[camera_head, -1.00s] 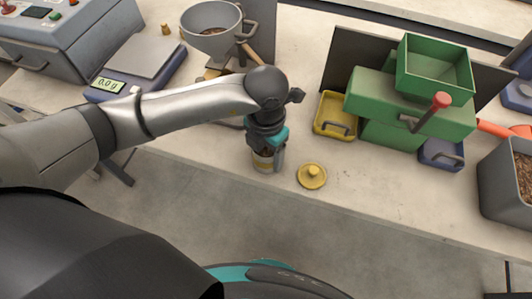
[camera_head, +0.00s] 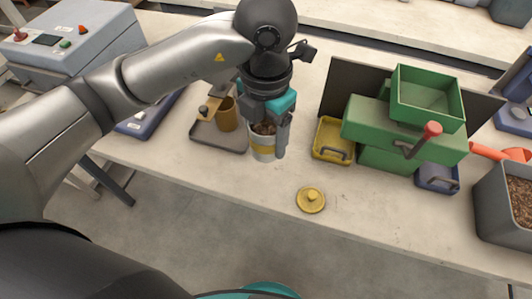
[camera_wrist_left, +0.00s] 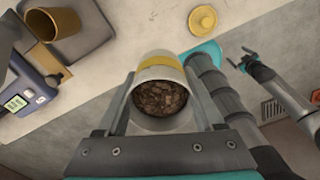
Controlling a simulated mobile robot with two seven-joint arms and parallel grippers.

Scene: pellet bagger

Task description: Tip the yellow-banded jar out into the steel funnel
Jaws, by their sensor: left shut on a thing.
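The yellow-banded jar (camera_head: 263,153) is pale, open at the top and holds brown pellets. It hangs roughly upright above the bench's front part. My left gripper (camera_head: 267,135) is shut on it from above. In the left wrist view the jar (camera_wrist_left: 160,64) sits between the fingers of the left gripper (camera_wrist_left: 162,85), its mouth and pellets facing the camera. The steel funnel cannot be made out now; my left arm covers its place at the back left. My right gripper (camera_wrist_left: 240,58) shows at the right of the wrist view, fingers apart and empty.
A yellow lid (camera_head: 311,199) lies on the bench near the front edge. A grey tray (camera_head: 222,142) with a brown cup (camera_head: 227,114) stands left of the jar. A green machine (camera_head: 405,135) and a yellow bin (camera_head: 332,139) stand to the right. A scale (camera_head: 146,122) is far left.

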